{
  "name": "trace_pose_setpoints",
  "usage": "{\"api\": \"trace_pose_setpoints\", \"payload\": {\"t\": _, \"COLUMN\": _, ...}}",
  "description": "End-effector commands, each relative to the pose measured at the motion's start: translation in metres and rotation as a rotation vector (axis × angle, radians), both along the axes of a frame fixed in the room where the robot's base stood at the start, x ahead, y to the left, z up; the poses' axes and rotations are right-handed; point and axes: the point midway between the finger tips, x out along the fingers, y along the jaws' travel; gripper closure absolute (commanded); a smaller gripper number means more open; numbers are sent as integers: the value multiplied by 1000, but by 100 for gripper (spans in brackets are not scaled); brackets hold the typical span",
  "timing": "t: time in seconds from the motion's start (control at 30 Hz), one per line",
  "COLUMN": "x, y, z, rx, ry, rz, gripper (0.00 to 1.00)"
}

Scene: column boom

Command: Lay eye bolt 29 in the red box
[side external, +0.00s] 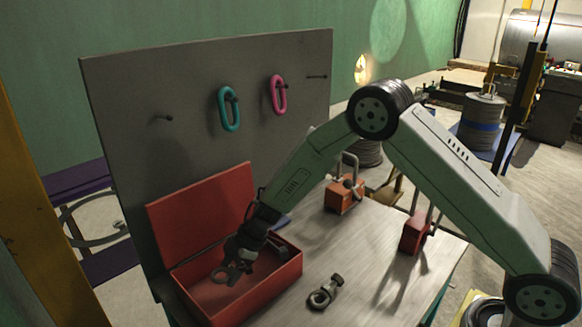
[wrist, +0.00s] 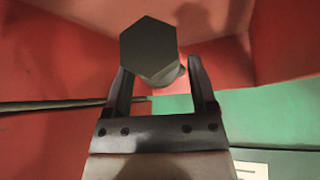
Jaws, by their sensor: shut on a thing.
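The open red box (side external: 285,272) stands on the bench with its lid raised at the back. In the wrist view, a hexagonal head of the held piece (wrist: 149,46) sticks up between the two fingers (wrist: 160,85), with red box walls around. No number is legible on it. I cannot tell whether it touches the box floor.
A similar grey ring-and-bolt piece (side external: 324,292) lies on the bench right of the box. Two orange-red blocks with metal shackles (side external: 344,197) (side external: 414,234) stand farther right. A grey panel (side external: 190,75) behind carries a teal link (side external: 229,109) and a pink link (side external: 278,95).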

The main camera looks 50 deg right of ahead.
Motion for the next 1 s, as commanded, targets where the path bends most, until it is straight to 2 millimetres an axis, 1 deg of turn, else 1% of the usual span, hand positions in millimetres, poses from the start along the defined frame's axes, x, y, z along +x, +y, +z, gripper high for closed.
{"api": "trace_pose_setpoints", "payload": {"t": 0.27, "x": 3, "y": 1, "z": -4, "rx": 0, "ry": 0, "rz": 0, "gripper": 95}}
{"api": "trace_pose_setpoints", "payload": {"t": 0.33, "x": 6, "y": 2, "z": -8, "rx": 0, "ry": 0, "rz": 0, "gripper": 95}}
{"api": "trace_pose_setpoints", "payload": {"t": 0.5, "x": 5, "y": 1, "z": -27, "rx": 0, "ry": 1, "rz": -2, "gripper": 95}}
{"api": "trace_pose_setpoints", "payload": {"t": 0.6, "x": 6, "y": 1, "z": -34, "rx": -1, "ry": 0, "rz": -1, "gripper": 95}}
{"api": "trace_pose_setpoints", "payload": {"t": 1.0, "x": 6, "y": 1, "z": -38, "rx": -1, "ry": -2, "rz": -1, "gripper": 95}}
